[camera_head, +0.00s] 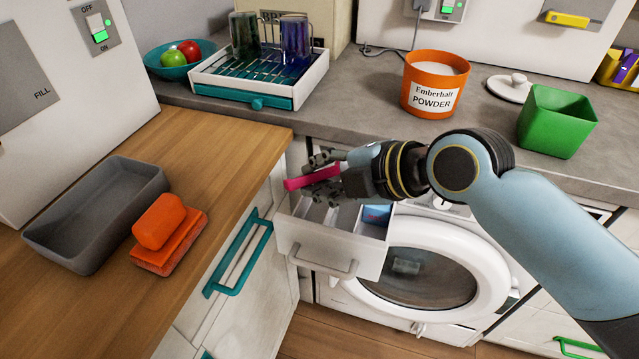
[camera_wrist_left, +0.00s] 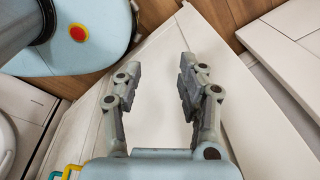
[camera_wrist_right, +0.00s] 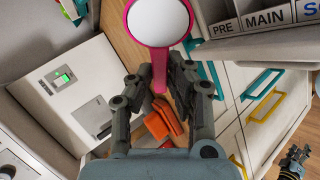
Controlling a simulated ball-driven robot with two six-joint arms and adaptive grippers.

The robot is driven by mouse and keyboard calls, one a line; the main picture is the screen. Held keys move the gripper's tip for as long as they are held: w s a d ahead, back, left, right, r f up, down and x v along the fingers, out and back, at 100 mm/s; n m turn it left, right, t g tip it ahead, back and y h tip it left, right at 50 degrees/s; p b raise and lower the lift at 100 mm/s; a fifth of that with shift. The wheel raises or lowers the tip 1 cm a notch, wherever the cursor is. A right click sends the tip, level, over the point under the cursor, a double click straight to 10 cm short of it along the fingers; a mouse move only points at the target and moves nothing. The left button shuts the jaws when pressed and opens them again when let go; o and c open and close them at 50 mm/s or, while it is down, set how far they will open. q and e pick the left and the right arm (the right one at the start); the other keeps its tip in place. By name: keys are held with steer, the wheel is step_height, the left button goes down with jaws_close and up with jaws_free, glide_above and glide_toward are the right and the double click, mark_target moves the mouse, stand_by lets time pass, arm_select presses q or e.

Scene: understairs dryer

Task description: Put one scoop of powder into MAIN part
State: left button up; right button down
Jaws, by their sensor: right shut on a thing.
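My right gripper (camera_head: 324,176) is shut on the handle of a pink scoop (camera_head: 302,182). In the right wrist view the scoop's round bowl (camera_wrist_right: 158,22) is full of white powder. The detergent drawer (camera_head: 325,247) is pulled out above the washer door, and the scoop is over it. In the right wrist view its labels PRE, MAIN (camera_wrist_right: 265,18) and a cut-off S lie right of the bowl. My arm hides part of the drawer. The orange powder tub (camera_head: 432,88) stands open on the counter. My left gripper (camera_wrist_left: 158,75) is open and empty.
The tub's white lid (camera_head: 510,88) and a green bin (camera_head: 556,122) stand right of the tub. A dish rack (camera_head: 260,82) with glasses is at the back. A grey basin (camera_head: 96,215) and orange sponges (camera_head: 165,240) lie on the wooden counter at left.

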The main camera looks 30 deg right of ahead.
steer(key=shift+s+f+n+t+y+b, duration=0.15)
steer(key=shift+t+b, duration=0.55)
steer(key=shift+b, duration=1.4)
steer(key=shift+f+n+t+y+b, duration=0.2)
steer(key=shift+t+b, duration=0.5)
steer(key=shift+b, duration=1.45)
steer(key=shift+s+f+n+t+h+b, duration=0.2)
steer(key=shift+t+b, duration=0.5)
steer(key=shift+b, duration=1.4)
steer(key=shift+w+r, duration=0.15)
steer(key=shift+g, duration=0.3)
